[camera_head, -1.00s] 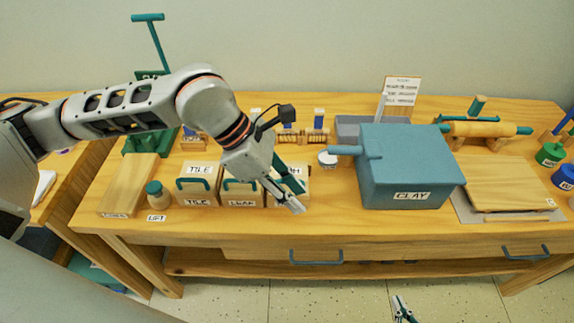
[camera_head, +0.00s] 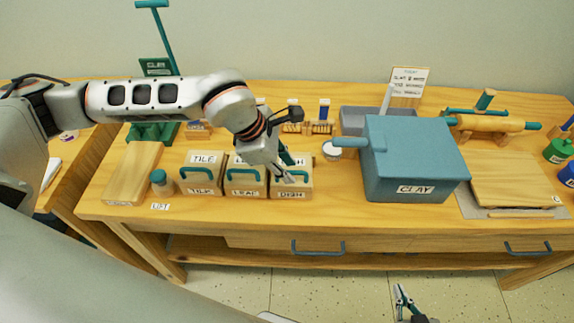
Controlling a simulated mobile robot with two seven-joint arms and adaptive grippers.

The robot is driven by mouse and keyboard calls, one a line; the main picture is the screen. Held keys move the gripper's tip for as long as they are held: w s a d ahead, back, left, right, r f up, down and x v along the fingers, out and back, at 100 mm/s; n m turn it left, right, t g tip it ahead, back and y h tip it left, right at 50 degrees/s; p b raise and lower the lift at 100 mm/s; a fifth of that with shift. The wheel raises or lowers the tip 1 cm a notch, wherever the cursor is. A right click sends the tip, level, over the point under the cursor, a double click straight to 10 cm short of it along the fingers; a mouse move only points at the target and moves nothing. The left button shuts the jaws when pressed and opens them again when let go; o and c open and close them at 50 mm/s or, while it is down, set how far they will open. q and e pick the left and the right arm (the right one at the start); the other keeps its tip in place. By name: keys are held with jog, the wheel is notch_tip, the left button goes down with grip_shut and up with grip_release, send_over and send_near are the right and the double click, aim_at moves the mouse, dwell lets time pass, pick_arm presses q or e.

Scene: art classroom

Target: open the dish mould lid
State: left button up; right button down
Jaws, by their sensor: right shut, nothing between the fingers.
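The dish mould (camera_head: 303,189) is a small wooden box with a DISH label on its front, at the right end of a row of three similar boxes on the table. Its lid looks closed. Its teal handle is partly hidden by my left gripper (camera_head: 292,178), whose fingers are at the lid's front part. I cannot tell whether the fingers touch the handle or are open or shut. My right gripper (camera_head: 402,291) is shut and empty, low in front of the table and away from the mould.
The leaf mould (camera_head: 246,190) stands close on the left, with the tile mould (camera_head: 201,187) beyond it. A blue CLAY bin (camera_head: 415,160) stands to the right, its handle pointing toward a small white-topped jar (camera_head: 331,150). Bare tabletop lies in front of the boxes.

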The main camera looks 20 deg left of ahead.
pick_arm(q)
grip_shut()
jog(key=shift+w, duration=0.1)
